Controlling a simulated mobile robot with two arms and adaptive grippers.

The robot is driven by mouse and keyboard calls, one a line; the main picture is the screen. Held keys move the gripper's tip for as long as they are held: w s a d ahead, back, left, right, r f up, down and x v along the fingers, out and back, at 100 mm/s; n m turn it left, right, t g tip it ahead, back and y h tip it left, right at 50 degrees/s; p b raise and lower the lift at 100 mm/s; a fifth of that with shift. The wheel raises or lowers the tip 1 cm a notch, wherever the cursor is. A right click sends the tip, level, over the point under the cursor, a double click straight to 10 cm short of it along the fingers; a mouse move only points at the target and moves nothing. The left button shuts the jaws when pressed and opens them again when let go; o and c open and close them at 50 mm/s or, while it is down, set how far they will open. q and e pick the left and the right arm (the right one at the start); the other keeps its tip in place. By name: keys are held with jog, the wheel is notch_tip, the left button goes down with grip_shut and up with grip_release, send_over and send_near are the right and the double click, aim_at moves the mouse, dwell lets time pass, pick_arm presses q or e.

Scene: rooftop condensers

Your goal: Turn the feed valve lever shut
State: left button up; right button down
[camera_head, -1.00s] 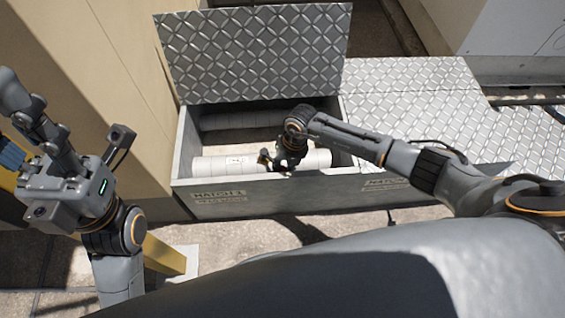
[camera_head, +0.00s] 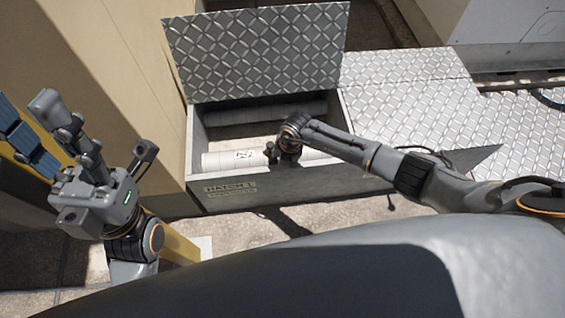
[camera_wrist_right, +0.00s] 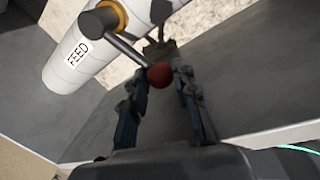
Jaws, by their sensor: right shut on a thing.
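The feed valve lever (camera_wrist_right: 128,52) is a dark bar with a red ball knob (camera_wrist_right: 160,76) at its end, in the right wrist view. It runs from an orange-brown collar on a pale pipe (camera_wrist_right: 78,55) marked FEED. My right gripper (camera_wrist_right: 162,82) is shut on the knob, one dark finger on each side. In the head view the same pipe (camera_head: 222,161) lies inside the open hatch box, and my right wrist is over it, hiding most of the lever. My left gripper (camera_head: 24,105) is at far left, open and empty, away from the box.
The hatch box (camera_head: 300,182) has grey walls around the pipes. Its tread-plate lid (camera_head: 255,55) stands open behind. A beige wall (camera_head: 110,90) is at left, and a yellow post (camera_head: 180,247) stands near my left arm. Tread plates (camera_head: 430,110) extend right.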

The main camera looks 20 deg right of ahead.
jog(key=c, duration=1)
grip_release()
jog(key=shift+r, duration=0.1)
notch_tip(320, 180, up, 10)
jog(key=shift+f, duration=0.1)
jog(key=shift+c, duration=0.5)
